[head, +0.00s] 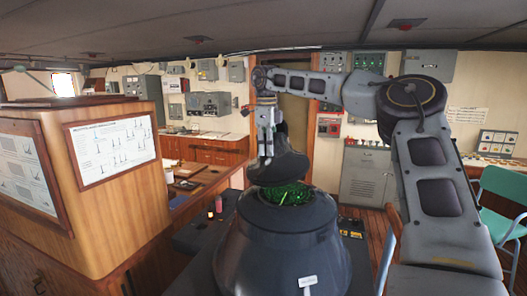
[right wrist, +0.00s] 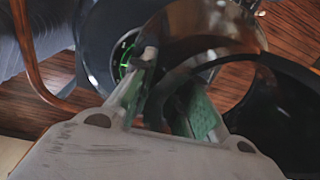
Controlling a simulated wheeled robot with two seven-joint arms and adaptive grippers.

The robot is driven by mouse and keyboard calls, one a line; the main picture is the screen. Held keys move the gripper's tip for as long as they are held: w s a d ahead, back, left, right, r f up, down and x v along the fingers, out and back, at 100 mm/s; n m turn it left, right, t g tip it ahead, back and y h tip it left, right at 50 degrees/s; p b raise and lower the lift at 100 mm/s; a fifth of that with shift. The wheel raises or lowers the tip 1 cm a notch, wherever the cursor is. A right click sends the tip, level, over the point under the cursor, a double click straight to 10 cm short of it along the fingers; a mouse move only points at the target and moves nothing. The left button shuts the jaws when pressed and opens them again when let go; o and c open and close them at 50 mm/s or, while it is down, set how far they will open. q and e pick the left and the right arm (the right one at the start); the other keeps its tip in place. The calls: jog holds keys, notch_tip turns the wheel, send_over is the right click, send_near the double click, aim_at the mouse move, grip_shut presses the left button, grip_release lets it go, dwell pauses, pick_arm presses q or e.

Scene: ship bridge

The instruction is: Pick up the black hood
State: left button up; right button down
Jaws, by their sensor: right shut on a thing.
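The black hood (head: 280,168) is raised and tilted above the round grey console (head: 280,245), whose green-lit screen (head: 288,194) shows just below it. My right gripper (head: 266,150) comes down from above and is shut on the hood's near left part. In the right wrist view, the two green-padded fingers (right wrist: 168,85) pinch a dark curved edge of the hood, whose black body (right wrist: 275,115) spreads to the right. Part of the green screen shows beyond the fingers. My left gripper is not in view.
A wooden cabinet (head: 110,200) with framed charts stands at the left. A small red item (head: 218,204) stands on a dark surface left of the console. A teal chair (head: 500,205) is at the right. Wooden floor shows between console and grey cabinet (head: 365,177).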

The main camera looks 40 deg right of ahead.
jog(key=shift+w+d+r, duration=0.1)
jog(key=shift+w+d, duration=0.25)
jog(key=shift+d, duration=0.35)
jog(key=shift+w+d+f, duration=0.1)
jog(key=shift+w+d, duration=0.25)
jog(key=shift+d, duration=0.3)
jog(key=shift+w+d+r, duration=0.1)
jog(key=shift+w+d, duration=0.25)
jog(key=shift+d, duration=0.35)
